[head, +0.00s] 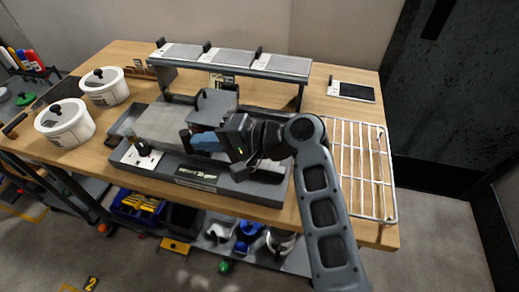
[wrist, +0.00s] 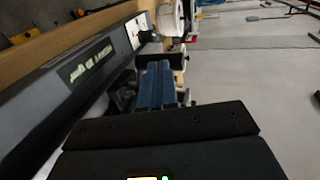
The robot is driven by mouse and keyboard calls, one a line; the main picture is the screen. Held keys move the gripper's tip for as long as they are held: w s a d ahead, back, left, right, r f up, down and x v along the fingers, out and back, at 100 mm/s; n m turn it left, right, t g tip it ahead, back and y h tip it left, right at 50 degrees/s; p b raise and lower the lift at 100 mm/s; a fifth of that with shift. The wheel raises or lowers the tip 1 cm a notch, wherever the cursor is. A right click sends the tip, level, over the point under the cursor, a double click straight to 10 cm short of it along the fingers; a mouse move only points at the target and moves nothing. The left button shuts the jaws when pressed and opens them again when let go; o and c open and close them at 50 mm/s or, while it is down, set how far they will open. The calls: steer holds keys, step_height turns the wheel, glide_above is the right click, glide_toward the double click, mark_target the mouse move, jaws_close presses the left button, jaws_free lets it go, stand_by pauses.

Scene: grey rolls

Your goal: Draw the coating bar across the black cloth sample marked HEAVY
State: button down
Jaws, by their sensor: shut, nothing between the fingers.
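A grey coating machine (head: 225,184) sits on the wooden table, with a flat pale bed (head: 165,125) on top. A dark grey block (head: 213,106) stands across the bed's right part; I cannot tell whether it is the coating bar or its carriage. My gripper (head: 203,142), with blue fingers, is at the block's near side, over the front of the machine; contact is unclear. In the wrist view, the fingers (wrist: 160,84) are shut and empty beside the machine's labelled front (wrist: 90,62). A small dark panel (head: 351,91) lies back right; no HEAVY mark is readable, so I cannot identify the sample.
A raised shelf (head: 232,66) with grey sheets stands behind the machine. A wire rack (head: 362,168) lies to the right. Two white lidded pots, the nearer one (head: 66,124) and the farther one (head: 104,87), stand left. A dark knob (head: 143,147) rises at the machine's front left.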

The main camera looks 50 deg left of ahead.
steer(key=shift+s+a, duration=0.35)
steer(key=shift+a, duration=0.2)
steer(key=shift+s+a, duration=0.15)
steer(key=shift+a, duration=0.05)
steer(key=shift+w+d, duration=0.55)
steer(key=shift+d, duration=0.35)
steer(key=shift+w+d, duration=0.55)
steer(key=shift+d, duration=0.3)
steer(key=shift+s, duration=0.1)
